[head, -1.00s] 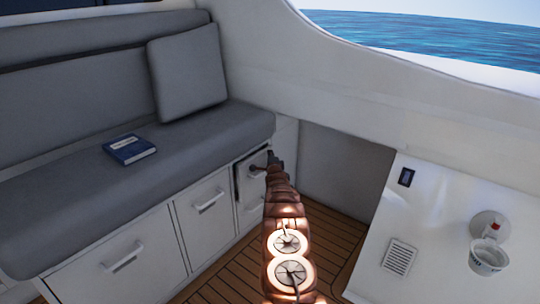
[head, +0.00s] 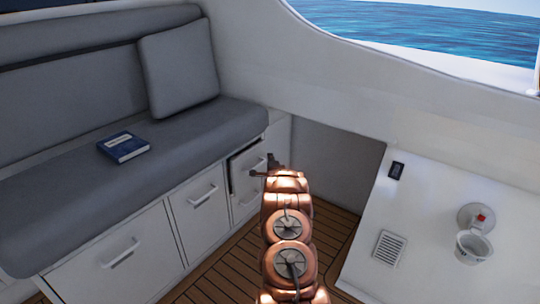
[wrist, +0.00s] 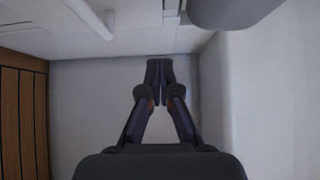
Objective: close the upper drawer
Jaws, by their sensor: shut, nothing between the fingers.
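The upper drawer (head: 244,171) is at the right end of the white cabinet under the bench in the head view. A dark gap shows along its top and left edges, so it stands slightly open. My gripper (head: 256,174) is at the right part of its front; I cannot tell whether it touches. My arm hides part of the drawer front. In the wrist view my gripper (wrist: 159,68) is shut, its fingertips together with nothing between them. A white bar handle (wrist: 88,18) shows at the upper left there; which drawer it belongs to is unclear.
A lower drawer (head: 245,203) sits beneath, partly hidden by my arm. Other cabinet fronts (head: 199,205) with handles lie to the left. The grey bench cushion (head: 190,133) overhangs them and carries a blue book (head: 123,147). A white counter (head: 425,215) stands right; wooden floor (head: 330,225) lies between.

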